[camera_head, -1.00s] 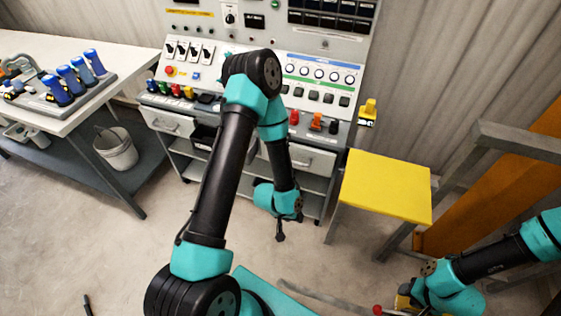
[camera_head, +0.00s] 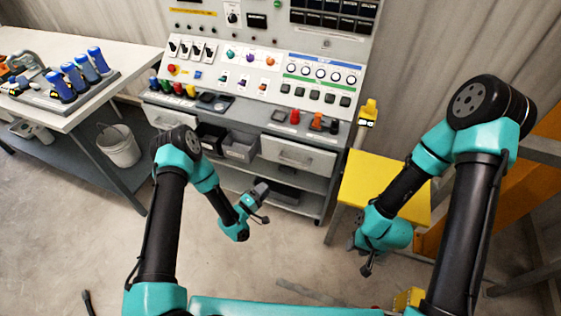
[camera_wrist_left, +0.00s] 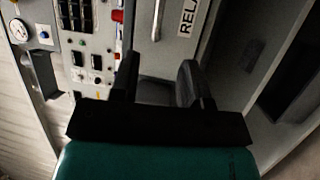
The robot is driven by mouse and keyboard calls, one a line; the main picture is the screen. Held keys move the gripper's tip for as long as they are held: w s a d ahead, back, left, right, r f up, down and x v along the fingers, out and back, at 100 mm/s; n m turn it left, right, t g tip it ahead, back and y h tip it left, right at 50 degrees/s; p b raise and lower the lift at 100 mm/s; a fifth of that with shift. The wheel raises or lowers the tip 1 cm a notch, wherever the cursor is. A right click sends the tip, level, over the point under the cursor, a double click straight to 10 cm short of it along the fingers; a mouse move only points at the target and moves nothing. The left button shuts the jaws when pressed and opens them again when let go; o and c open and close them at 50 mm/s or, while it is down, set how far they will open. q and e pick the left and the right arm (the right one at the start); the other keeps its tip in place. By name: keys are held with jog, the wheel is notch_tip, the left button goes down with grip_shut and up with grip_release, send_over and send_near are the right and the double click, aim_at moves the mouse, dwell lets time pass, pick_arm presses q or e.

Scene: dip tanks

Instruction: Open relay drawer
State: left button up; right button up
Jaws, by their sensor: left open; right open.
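The relay drawer (camera_head: 298,155) is the light grey drawer at the right of the console's front. It looks shut. In the left wrist view its front carries a label starting "RELA" (camera_wrist_left: 190,18) and a bar handle (camera_wrist_left: 157,20), both cut by the top edge. My left gripper (camera_head: 263,203) is open and empty, in front of and below the drawer, apart from the handle. In the left wrist view its two dark fingers (camera_wrist_left: 159,65) stand apart, below the handle in the picture. My right gripper (camera_head: 358,258) is open, low in front of the yellow stool; its fingers show only small.
Grey bins (camera_head: 240,146) sit left of the relay drawer, with another drawer (camera_head: 170,118) beyond. Open shelves lie below. A yellow stool (camera_head: 360,185) stands right of the console. A white bench (camera_head: 30,45) with blue-handled tools and a bucket (camera_head: 118,146) are at left.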

aim_at(292, 161)
pick_arm(q)
jog(key=shift+w+d, duration=0.1)
jog(key=shift+d, duration=0.05)
jog(key=x, duration=1.7)
jog(key=shift+w+d, duration=0.1)
grip_shut()
